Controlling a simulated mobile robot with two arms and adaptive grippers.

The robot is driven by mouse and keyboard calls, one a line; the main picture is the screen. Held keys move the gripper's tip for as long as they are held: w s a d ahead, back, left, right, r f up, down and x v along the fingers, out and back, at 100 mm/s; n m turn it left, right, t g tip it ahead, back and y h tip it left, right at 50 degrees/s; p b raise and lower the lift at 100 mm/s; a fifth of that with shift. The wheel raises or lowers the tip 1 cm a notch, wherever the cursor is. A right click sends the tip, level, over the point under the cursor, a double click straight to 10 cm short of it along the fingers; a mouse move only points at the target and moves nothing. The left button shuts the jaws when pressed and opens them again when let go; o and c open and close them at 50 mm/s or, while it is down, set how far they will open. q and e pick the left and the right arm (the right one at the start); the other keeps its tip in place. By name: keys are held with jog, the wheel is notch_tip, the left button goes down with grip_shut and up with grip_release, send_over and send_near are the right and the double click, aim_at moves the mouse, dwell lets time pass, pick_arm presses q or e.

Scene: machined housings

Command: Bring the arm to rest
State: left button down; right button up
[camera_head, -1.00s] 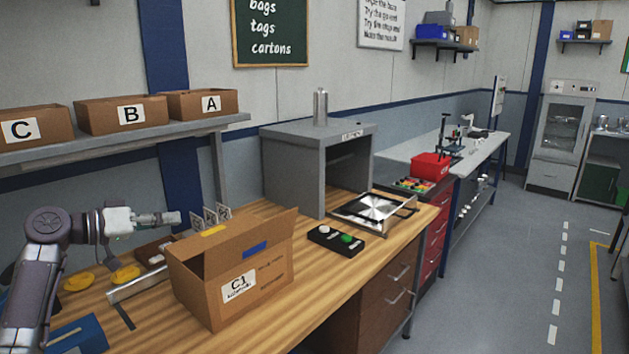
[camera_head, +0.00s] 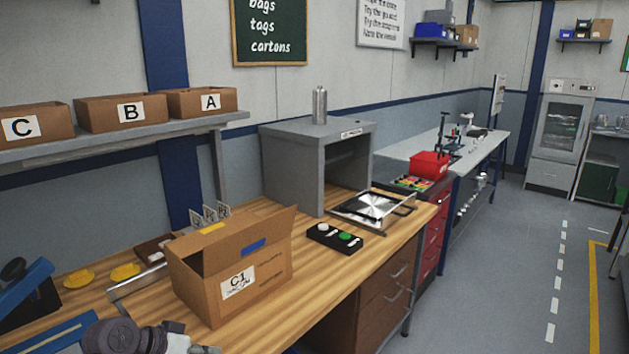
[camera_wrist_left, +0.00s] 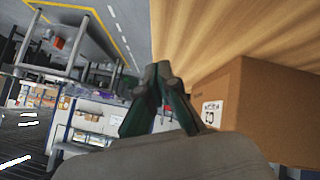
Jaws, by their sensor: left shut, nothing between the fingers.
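My left arm shows at the bottom left of the head view, low at the near edge of the wooden bench (camera_head: 130,296); its fingers are out of that picture. In the left wrist view my left gripper (camera_wrist_left: 157,80) is shut and empty, its dark fingertips together. The open carton marked C1 (camera_head: 237,280) stands on the bench, beyond the arm in the head view. It also shows at the right of the left wrist view (camera_wrist_left: 275,115), beside the fingers and apart from them. My right gripper is in neither view.
A blue device (camera_head: 22,290) stands at the bench's left. Yellow discs (camera_head: 125,272), a black button box (camera_head: 335,237) and a grey chamber (camera_head: 290,175) with a metal tray are on the bench. Cartons (camera_head: 122,113) sit on the shelf above. The aisle floor is clear.

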pick_arm(q)
jog(key=s+d+f+g+y, duration=0.1)
jog(key=s+d+f+y, duration=0.1)
jog(key=s+f, duration=0.45)
jog(key=s+d+f+g+y, duration=0.1)
jog(key=s+f, duration=0.3)
jog(key=s, duration=0.6)
jog(key=s+a+n+y, duration=0.15)
jog(key=s+y, duration=0.25)
jog(key=s, duration=1.2)
notch_tip(320, 180, down, 32)
jog(key=s+g+b, duration=0.2)
jog(key=s+b, duration=0.1)
jog(key=b, duration=0.1)
jog(key=s+a+f+g+b, duration=0.1)
jog(key=s+a+f+b, duration=0.1)
jog(key=s+f, duration=1.3)
jog(key=shift+a+f, duration=0.5)
jog(key=shift+f, duration=0.4)
